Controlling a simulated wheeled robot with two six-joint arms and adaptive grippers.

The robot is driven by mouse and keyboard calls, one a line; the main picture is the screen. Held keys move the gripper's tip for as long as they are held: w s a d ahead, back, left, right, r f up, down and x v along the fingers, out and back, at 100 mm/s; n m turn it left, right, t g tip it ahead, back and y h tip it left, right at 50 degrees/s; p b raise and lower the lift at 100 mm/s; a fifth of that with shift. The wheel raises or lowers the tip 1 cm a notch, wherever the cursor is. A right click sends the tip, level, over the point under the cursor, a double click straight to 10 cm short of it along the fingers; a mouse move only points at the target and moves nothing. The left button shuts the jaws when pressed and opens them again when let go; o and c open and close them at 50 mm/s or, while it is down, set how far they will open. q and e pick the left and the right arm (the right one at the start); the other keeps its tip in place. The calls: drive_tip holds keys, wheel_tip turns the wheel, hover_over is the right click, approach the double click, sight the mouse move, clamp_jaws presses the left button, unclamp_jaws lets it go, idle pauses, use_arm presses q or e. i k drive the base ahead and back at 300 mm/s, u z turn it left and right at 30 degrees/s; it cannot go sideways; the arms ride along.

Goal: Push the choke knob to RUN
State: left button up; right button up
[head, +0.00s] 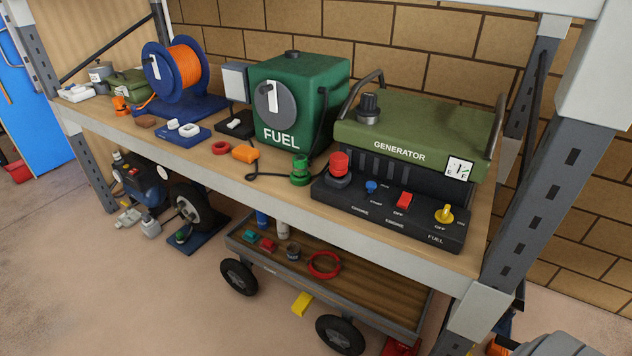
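The green generator (420,135) stands at the right end of the wooden shelf, with a black control panel (392,217) along its front. A small blue knob (371,186) sits on the panel's left part, with tiny lettering beside and below it; it appears to be the choke knob. Whether it is pulled out or pushed in is too small to tell. Neither of my grippers is in view.
A green fuel tank (298,95) stands left of the generator, with a small green part (300,172) in front. A blue cable reel (176,70) is farther left. A grey post (535,190) rises at the shelf's right end. A cart (370,290) stands below.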

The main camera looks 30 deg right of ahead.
sight(370, 186)
drive_tip(key=u, duration=0.1)
drive_tip(key=i, duration=0.85)
drive_tip(key=z, duration=1.6)
